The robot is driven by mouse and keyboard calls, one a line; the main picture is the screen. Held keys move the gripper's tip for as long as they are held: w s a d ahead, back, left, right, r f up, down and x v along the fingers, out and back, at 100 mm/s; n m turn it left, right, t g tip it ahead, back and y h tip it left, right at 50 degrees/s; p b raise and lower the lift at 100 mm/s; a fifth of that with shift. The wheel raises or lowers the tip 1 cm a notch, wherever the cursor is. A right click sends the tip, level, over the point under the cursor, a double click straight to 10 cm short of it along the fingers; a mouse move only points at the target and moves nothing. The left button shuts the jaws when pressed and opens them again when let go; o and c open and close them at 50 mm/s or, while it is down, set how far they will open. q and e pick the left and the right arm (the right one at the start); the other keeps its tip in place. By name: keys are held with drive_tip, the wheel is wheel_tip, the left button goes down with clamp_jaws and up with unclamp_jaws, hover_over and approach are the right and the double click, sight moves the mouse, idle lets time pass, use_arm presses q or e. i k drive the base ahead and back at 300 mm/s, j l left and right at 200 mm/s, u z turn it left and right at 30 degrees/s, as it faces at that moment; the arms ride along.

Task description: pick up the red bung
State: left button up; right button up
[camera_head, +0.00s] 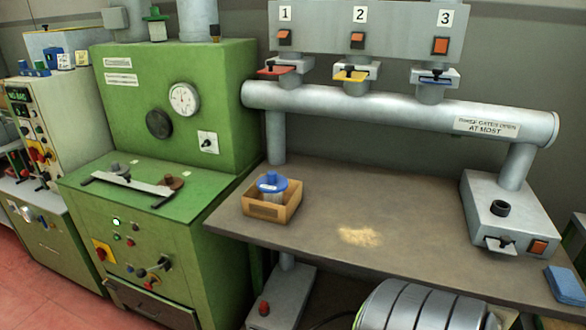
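No stopper that I can clearly tell as the red bung shows. A small red, rounded piece (264,308) sits low down on a grey base under the table's front edge; I cannot tell whether it is a bung or a button. A reddish-brown round piece (171,184) is at the right end of a pale bar on the green machine's ledge, with a grey one (120,170) near its left end. Neither of my grippers is in view.
A brown table (400,205) holds an open box (266,212) with a blue-lidded jar (272,184), a pale dust patch (359,236) and a blue pad (565,285). A grey pipe (390,103) with three numbered gates runs above. The green machine (230,90) stands left.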

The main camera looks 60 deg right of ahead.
sight(264, 306)
drive_tip(key=z, duration=1.5)
